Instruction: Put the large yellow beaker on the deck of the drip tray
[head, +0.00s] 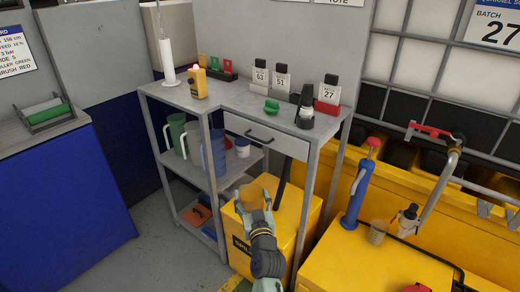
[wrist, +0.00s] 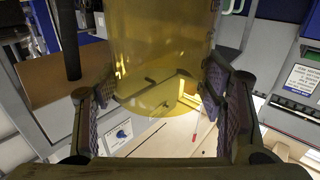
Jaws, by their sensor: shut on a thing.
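My gripper (head: 256,206) is shut on the large yellow beaker (head: 251,195), low in the middle of the head view. The beaker's top is cut off by that view's edge. A yellow deck (head: 350,265), which looks like the drip tray, is at the lower right of the head view. The beaker is to its left and apart from it.
A bent pipe (head: 438,185) rises behind. A grey bench (head: 240,100) and yellow spill bin (head: 285,225) lie beyond my gripper. The deck's front left part is bare.

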